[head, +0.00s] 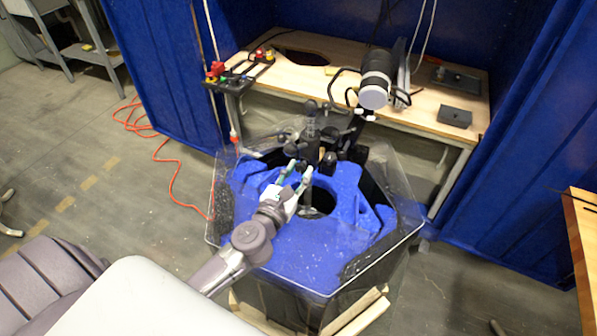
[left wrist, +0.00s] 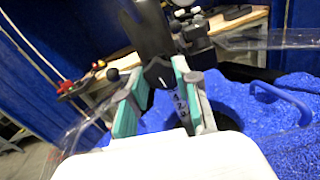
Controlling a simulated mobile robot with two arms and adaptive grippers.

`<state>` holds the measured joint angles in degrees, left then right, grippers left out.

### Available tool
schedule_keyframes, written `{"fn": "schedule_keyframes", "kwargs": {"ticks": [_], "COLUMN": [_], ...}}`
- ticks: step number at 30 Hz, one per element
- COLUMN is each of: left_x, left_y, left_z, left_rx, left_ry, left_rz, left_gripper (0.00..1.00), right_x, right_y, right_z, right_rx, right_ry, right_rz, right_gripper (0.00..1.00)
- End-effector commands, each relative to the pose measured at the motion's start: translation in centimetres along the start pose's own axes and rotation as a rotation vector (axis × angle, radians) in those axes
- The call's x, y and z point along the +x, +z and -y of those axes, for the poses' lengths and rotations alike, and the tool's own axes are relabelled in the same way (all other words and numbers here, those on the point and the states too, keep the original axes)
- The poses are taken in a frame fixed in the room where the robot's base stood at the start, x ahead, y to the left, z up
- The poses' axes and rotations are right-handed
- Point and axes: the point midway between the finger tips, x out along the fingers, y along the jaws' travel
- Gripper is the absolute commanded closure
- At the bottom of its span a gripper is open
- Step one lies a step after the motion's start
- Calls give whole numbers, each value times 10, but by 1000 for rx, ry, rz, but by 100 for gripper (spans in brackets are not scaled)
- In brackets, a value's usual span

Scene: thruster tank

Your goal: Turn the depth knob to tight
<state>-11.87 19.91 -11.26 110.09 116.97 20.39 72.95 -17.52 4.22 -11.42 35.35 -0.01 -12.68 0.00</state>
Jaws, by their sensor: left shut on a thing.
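The depth knob (left wrist: 158,75) is a dark, angular knob with a small white mark, between the tips of the two green-padded fingers in the left wrist view. My left gripper (left wrist: 157,88) is shut on it. In the head view my left gripper (head: 299,174) reaches over the blue insert to the black clamp assembly (head: 312,130) on an upright post. The knob is hard to separate from the other dark parts there. The fingers hide its sides, and I cannot read its tightness. My right gripper is not in view.
The clear-walled tank with its blue insert (head: 285,255) has a round opening below the post. Behind it stands a wooden table (head: 420,85) with a black-and-silver cylinder (head: 375,80) and a box of coloured buttons (head: 240,70). An orange cable (head: 168,165) lies on the floor at left.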

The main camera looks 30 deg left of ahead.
Motion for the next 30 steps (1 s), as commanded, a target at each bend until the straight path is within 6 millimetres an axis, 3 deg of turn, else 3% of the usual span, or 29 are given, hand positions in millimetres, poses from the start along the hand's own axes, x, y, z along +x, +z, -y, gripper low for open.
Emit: {"fn": "schedule_keyframes", "kwargs": {"ticks": [1, 4, 12, 19, 20, 24, 30], "left_x": [0, 0, 0, 0, 0, 0, 0], "left_y": [0, 0, 3, 0, 0, 0, 0], "left_z": [0, 0, 0, 0, 0, 0, 0], "left_rx": [0, 0, 124, 135, 135, 134, 134], "left_ry": [0, 0, 0, 0, 0, 0, 0], "left_rz": [0, 0, -1, 1, 1, 1, 1], "left_gripper": [86, 100, 100, 100, 67, 43, 43], "right_x": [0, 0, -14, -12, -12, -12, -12], "right_y": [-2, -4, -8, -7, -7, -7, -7], "right_z": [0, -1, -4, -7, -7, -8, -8], "right_rx": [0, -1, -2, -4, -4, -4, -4], "right_ry": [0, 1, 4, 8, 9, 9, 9], "right_rz": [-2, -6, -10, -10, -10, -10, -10], "right_gripper": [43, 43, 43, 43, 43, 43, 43]}}
